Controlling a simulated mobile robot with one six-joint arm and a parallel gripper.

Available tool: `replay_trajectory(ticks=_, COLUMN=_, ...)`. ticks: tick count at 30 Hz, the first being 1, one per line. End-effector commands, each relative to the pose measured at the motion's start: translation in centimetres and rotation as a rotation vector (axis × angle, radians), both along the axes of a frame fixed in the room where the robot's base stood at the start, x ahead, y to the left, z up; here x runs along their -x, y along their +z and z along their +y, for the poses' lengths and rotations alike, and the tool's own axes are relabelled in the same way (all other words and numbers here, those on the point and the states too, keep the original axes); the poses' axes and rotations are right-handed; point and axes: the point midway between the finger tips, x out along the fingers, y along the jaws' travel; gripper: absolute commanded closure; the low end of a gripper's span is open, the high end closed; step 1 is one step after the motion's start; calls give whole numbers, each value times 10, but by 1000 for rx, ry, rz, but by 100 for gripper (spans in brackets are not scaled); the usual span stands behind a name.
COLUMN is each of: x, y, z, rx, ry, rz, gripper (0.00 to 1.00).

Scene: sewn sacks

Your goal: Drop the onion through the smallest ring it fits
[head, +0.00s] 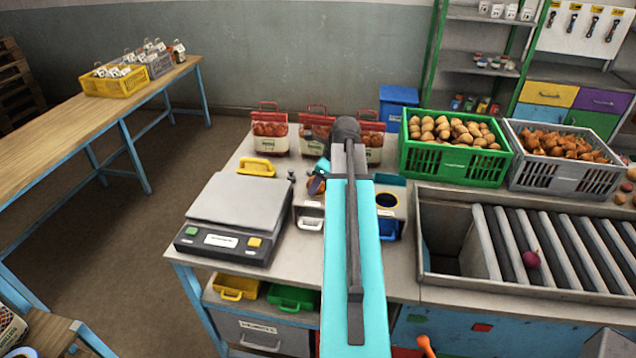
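A sizing stand with ring openings (398,212) is on the bench, largely hidden behind my arm. One dark ring opening (387,200) shows on its right side, above a blue handle; a white handle shows at its left. My gripper (317,181) is over the stand's left part. A brown onion (312,187) shows beside the gripper, partly covered by it. I cannot tell whether the fingers are closed on the onion or whether it touches the stand.
A flat scale (236,205) stands left of the stand. Red-and-white sacks (269,135) line the back. A green crate (420,160) and a grey crate (530,172) hold produce. A roller tray (430,273) at right carries a purple onion (531,260).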

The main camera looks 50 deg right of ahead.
Motion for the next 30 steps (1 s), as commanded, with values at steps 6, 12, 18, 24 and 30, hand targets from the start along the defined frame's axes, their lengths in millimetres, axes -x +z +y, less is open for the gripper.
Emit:
replay_trajectory(ticks=6, x=-1, y=1, z=0, rx=0, ry=0, rz=0, gripper=76)
replay_trajectory(ticks=12, x=-2, y=0, z=0, rx=1, ry=0, rz=0, gripper=76)
replay_trajectory(ticks=18, x=-2, y=0, z=-1, rx=0, ry=-1, rz=0, gripper=40)
replay_trajectory(ticks=24, x=-1, y=0, z=-1, rx=0, ry=-1, rz=0, gripper=30)
replay_trajectory(ticks=30, x=-1, y=0, z=-1, rx=0, ry=-1, rz=0, gripper=30)
